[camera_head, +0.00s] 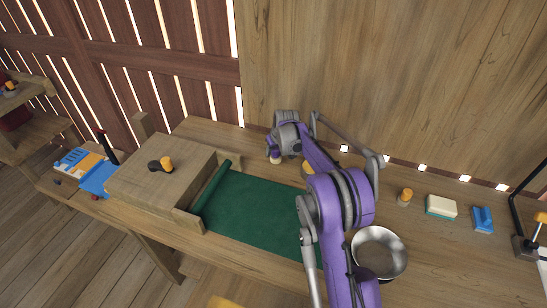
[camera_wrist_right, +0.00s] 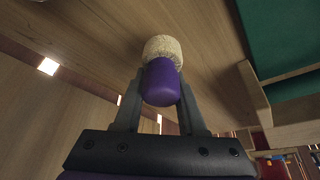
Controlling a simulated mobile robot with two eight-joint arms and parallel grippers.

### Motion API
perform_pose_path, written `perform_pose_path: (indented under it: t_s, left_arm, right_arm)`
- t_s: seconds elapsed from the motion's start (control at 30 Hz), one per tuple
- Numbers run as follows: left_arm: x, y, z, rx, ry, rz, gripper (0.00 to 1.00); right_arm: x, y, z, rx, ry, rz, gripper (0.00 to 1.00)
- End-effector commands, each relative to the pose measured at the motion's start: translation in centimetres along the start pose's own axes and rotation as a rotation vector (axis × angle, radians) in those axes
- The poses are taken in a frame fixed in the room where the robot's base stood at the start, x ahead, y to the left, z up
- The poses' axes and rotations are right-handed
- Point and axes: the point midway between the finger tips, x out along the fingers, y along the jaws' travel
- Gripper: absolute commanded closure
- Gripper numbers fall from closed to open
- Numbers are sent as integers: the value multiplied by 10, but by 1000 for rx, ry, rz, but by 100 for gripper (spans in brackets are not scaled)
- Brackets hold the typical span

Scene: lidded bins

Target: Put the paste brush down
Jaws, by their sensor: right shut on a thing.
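My right gripper (camera_head: 280,154) is over the back of the wooden bench, beyond the green mat. In the right wrist view, the right gripper (camera_wrist_right: 161,98) is shut on the paste brush, which has a purple handle and a cream bristle head (camera_wrist_right: 162,48). The bristle end points away from the wrist. In the head view only a small pale tip of the brush (camera_head: 275,160) shows below the gripper. I cannot tell whether it touches the bench. My left gripper is not in view.
A wooden box (camera_head: 150,185) stands left of the green mat (camera_head: 250,208). A metal bowl (camera_head: 380,250), a small orange-topped piece (camera_head: 405,197), a pale-and-green block (camera_head: 441,206) and a blue item (camera_head: 482,219) stand to the right. My right arm crosses the mat's right side.

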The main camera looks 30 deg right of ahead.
Motion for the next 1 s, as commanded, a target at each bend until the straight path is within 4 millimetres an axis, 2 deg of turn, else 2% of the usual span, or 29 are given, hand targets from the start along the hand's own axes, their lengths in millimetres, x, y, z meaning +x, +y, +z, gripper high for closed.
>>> perform_pose_path:
  t_s: [0.2,0.57,0.6,0.73,0.77,1.0]
  left_arm:
    - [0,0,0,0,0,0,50]
    - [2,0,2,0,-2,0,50]
    - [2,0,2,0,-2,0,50]
    - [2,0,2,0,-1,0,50]
    - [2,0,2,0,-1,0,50]
    - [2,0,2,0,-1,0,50]
  right_arm:
    - [27,0,12,0,0,0,100]
    - [32,0,14,-1,-1,0,100]
    - [32,0,14,-1,0,0,57]
    - [31,0,14,-1,0,0,33]
    - [31,0,14,-1,0,0,30]
    - [30,0,14,-1,0,0,30]
